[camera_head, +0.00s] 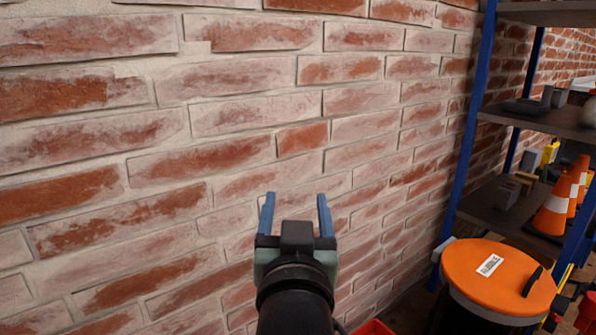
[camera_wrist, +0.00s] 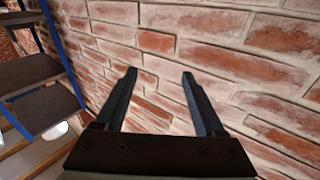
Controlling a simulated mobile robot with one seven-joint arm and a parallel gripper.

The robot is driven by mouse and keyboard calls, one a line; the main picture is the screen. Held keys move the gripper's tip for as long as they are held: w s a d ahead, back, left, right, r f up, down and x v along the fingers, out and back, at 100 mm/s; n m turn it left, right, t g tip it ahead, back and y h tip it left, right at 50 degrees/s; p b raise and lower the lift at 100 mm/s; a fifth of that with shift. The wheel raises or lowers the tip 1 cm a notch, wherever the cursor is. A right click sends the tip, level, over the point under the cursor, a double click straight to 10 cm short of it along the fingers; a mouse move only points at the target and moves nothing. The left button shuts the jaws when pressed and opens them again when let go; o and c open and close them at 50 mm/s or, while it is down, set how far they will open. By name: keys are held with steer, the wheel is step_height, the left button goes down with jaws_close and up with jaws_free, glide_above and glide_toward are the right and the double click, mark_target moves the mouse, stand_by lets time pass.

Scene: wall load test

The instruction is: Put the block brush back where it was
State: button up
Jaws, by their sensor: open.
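My gripper (camera_head: 296,212) is raised in front of the brick wall (camera_head: 240,120), with its two blue fingers apart and nothing between them. The wrist view also shows the open, empty gripper (camera_wrist: 158,78) with the wall (camera_wrist: 230,40) beyond it. I cannot make out a block brush in either view.
A blue-framed shelf rack (camera_head: 465,130) stands at the right, with traffic cones (camera_head: 555,205) and several small grey items on its shelves. An orange-lidded drum (camera_head: 485,270) stands before it. A red object (camera_head: 372,328) shows at the bottom edge. The space along the wall is clear.

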steer(key=s+r+t, duration=0.4)
steer(key=s+r, duration=0.4)
steer(key=r, duration=0.3)
steer(key=s+r+t, duration=0.4)
steer(key=s+r, duration=0.4)
steer(key=r, duration=0.4)
steer(key=shift+n+t, duration=0.3)
steer(key=shift+d, duration=0.1)
